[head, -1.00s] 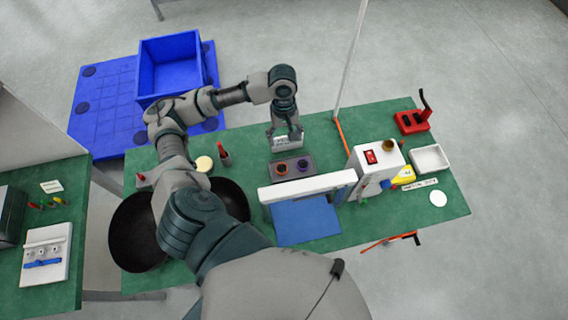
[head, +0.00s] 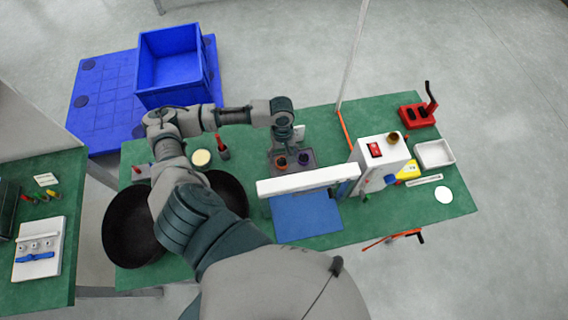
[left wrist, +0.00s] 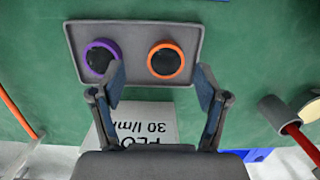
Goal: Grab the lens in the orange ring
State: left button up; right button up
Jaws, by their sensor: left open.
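The lens in the orange ring (left wrist: 166,61) sits on a grey tray (left wrist: 133,34) in the left wrist view, to the right of a lens in a purple ring (left wrist: 99,58). In the head view the orange ring (head: 281,162) is on the left of the tray and the purple ring (head: 304,159) on the right. My left gripper (left wrist: 160,82) is open and empty. Its fingers are apart, with the orange ring ahead between them, nearer the right finger; the left finger's tip is by the purple ring. My right gripper is not in view.
A white bar (head: 307,181) and a blue mat (head: 305,219) lie in front of the tray. A white box with a red switch (head: 381,156) stands to the right. A white block with lettering (left wrist: 148,125) is beneath the fingers. Black pans (head: 131,228) are at left.

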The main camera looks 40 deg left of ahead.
aim_at(281, 161)
pick_arm(q)
jog(key=f, duration=0.2)
jog(key=a+f, duration=0.1)
jog(key=shift+s+f, duration=0.1)
jog(key=shift+s, duration=0.15)
jog(key=shift+a+f, duration=0.25)
jog(key=shift+f, duration=0.2)
jog(key=shift+d+r, duration=0.1)
jog(key=shift+d, duration=0.1)
jog(key=shift+c, duration=0.4)
jog(key=shift+d, duration=0.3)
jog(key=c, duration=0.9)
